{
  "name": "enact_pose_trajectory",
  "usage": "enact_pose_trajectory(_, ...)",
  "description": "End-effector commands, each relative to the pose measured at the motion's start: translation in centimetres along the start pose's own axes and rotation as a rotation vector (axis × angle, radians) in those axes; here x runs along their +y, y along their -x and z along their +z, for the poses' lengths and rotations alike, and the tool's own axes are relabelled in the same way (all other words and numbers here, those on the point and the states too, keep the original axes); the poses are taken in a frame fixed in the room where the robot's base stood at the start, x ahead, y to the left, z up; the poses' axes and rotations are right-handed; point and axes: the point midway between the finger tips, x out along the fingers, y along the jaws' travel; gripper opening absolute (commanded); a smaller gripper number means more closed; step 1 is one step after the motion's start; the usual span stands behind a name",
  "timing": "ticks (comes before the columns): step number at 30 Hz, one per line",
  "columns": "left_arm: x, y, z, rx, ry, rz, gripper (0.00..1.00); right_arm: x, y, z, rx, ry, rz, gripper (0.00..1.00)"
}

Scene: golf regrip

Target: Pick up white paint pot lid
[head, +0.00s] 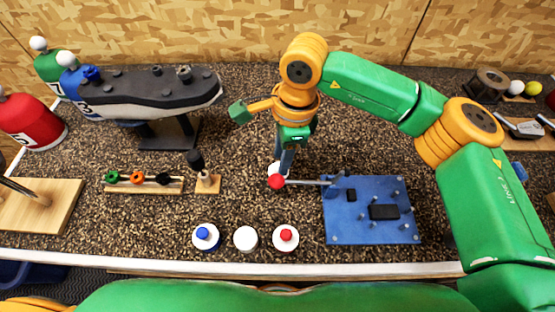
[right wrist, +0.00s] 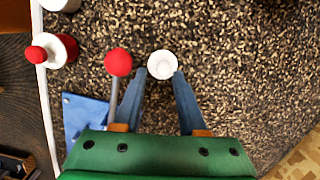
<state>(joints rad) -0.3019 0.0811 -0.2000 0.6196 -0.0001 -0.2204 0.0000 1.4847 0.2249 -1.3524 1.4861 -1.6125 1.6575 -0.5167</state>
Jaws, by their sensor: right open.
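A small white round piece, which looks like the white paint pot lid (right wrist: 163,65), lies on the speckled counter. In the head view the lid (head: 273,168) is partly hidden by the gripper and a red knob. My right gripper (right wrist: 160,76) is open and points down, its two blue fingers on either side of the lid's near edge. I cannot tell whether they touch it. In the head view the right gripper (head: 281,168) is near the middle of the counter. A white pot (head: 245,238) stands at the front between two other pots. My left gripper is out of view.
A red-knobbed lever (right wrist: 118,62) reaches from the blue board (head: 371,235) close beside my right fingers. A blue-capped pot (head: 206,237) and a red-capped pot (head: 285,238) line the front edge. A black club grip stand (head: 207,183) is to the left.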

Motion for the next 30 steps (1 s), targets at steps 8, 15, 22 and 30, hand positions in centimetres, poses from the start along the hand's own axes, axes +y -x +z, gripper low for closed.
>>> enact_pose_trajectory(8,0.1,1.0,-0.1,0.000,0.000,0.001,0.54,0.0,-2.4,0.0,-0.001,0.000,0.000,0.41)
enact_pose_trajectory(15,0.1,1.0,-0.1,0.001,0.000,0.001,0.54,0.0,-2.4,0.0,-0.001,0.000,0.000,0.03)
enact_pose_trajectory(22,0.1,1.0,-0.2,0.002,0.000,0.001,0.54,0.0,-2.4,0.0,-0.001,0.000,-0.001,0.00)
enact_pose_trajectory(30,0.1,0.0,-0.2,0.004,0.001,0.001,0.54,-0.1,-0.5,0.3,-0.001,0.001,-0.006,0.00)
